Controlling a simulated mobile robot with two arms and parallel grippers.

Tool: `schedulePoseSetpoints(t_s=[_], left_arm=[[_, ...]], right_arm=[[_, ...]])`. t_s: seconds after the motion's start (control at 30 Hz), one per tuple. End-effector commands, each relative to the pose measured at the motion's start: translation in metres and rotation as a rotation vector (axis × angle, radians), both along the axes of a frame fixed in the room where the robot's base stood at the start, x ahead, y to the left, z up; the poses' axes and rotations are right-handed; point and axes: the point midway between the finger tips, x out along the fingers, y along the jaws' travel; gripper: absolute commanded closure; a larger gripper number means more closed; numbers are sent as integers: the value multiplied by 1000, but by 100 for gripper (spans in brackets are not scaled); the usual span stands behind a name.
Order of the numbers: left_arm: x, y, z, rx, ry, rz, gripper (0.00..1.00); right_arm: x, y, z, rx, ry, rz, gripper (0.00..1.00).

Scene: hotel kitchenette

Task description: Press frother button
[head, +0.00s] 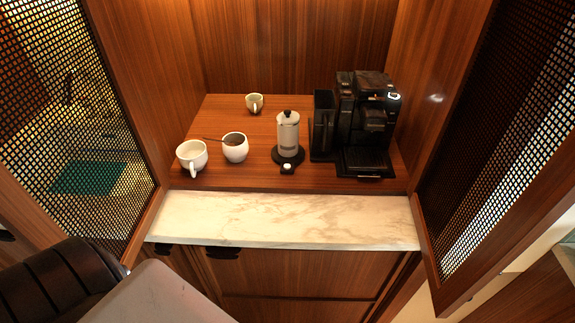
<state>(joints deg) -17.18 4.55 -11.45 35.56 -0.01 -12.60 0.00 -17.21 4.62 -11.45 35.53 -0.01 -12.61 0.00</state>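A small round white button (287,167) sits on the black tab at the front of that base. The button faces the front and nothing covers it. Neither of my grippers can be made out in the head view, and nothing touches the frother.
A black coffee machine (368,115) stands close right of the frother. Mesh doors (85,120) flank the niche. The marble ledge (290,218) is clear.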

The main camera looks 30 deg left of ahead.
Motion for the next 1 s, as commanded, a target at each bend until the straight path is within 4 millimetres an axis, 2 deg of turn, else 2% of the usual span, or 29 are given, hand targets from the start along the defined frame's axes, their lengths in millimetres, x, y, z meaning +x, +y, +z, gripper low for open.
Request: schedulePoseSetpoints(t_s=[0.03, 0.1, 0.13, 1.0], left_arm=[[0, 0, 0, 0, 0, 0, 87], [0, 0, 0, 0, 0, 0, 98], [0, 0, 0, 0, 0, 0, 100], [-1, 0, 0, 0, 1, 0, 100]], right_arm=[[0, 0, 0, 0, 0, 0, 57], [0, 0, 0, 0, 0, 0, 57], [0, 0, 0, 0, 0, 0, 57], [0, 0, 0, 0, 0, 0, 57]])
